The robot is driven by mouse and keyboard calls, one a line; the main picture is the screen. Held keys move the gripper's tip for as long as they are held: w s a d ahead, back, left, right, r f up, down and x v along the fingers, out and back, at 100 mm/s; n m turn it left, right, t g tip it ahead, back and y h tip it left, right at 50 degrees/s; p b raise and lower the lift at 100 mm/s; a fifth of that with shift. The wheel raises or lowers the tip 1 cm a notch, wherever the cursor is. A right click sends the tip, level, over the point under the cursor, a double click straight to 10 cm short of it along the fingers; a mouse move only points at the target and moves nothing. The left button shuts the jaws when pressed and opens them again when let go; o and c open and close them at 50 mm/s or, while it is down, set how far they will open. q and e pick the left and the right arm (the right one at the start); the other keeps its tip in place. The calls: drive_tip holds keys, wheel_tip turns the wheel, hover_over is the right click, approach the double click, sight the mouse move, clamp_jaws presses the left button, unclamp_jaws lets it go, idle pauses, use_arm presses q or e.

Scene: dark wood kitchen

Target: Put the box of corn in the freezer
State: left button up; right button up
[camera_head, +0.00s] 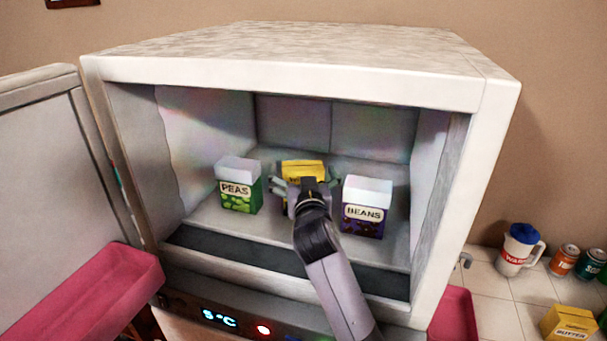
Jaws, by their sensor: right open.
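The freezer (300,73) stands open in front of me, its door (50,170) swung out to the left. A yellow box (302,167), likely the corn, stands inside between two other boxes. Its label is hidden behind my right gripper. My right gripper (299,183) is inside the freezer at the front of the yellow box, with its fingers open and spread around the box's sides. Whether the fingers touch the box cannot be told. My left gripper is not in view.
A green peas box (240,186) stands left of the yellow box, and a purple beans box (367,207) stands close on the right. The freezer side walls bound the space.

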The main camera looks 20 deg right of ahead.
drive_tip(key=shift+r, duration=0.3)
drive_tip(key=shift+r+p, duration=0.4)
drive_tip(key=shift+p, duration=0.2)
drive_tip(key=s+a+b, duration=0.2)
drive_tip(key=s+b, duration=0.4)
drive_tip(key=s, duration=0.5)
drive_tip(key=shift+s+a, duration=0.2)
drive_tip(key=shift+s, duration=0.2)
drive_tip(key=shift+f, duration=0.1)
